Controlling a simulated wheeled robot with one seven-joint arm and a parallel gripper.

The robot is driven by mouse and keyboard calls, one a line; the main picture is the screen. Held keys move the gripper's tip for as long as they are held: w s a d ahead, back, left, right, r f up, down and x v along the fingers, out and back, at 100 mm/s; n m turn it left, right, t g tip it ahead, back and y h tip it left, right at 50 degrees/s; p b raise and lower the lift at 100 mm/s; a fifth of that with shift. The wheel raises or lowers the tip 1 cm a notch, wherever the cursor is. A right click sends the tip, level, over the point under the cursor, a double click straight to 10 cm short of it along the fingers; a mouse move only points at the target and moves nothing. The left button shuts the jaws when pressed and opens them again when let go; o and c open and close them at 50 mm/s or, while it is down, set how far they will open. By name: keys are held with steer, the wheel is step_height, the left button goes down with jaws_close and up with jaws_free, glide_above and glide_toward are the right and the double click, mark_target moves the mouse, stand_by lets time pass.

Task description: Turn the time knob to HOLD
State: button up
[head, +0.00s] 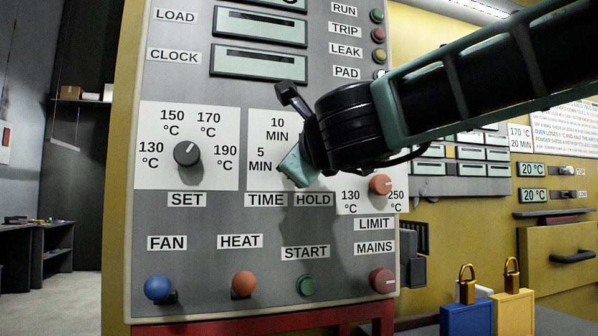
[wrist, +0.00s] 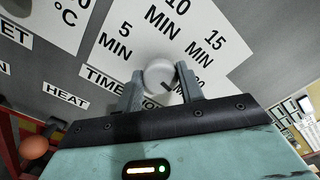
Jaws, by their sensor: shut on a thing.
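The time knob (wrist: 160,75) is a round pale knob on a white scale plate, seen in the wrist view. The plate reads 5 MIN, 10 MIN and 15 MIN, with TIME and a partly covered HOLD label below. My gripper (wrist: 160,84) has one finger on each side of the knob and is shut on it. A short dark mark shows at the knob's lower right edge; which label it points to I cannot tell. In the head view my gripper (head: 288,170) is in front of the time scale (head: 262,122) and hides the knob.
The grey panel also carries the dark set knob (head: 187,154), the orange limit knob (head: 380,185) and the red mains knob (head: 382,280). The fan (head: 158,287), heat (head: 243,284) and start (head: 307,285) buttons sit along the bottom. Padlocks (head: 512,305) stand at the lower right.

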steer(key=shift+f+m+b, duration=0.1)
steer(key=shift+m+b, duration=3.05)
steer(key=shift+m, duration=1.85)
steer(key=o, duration=1)
steer(key=shift+c, duration=0.2)
steer(key=shift+d, duration=0.1)
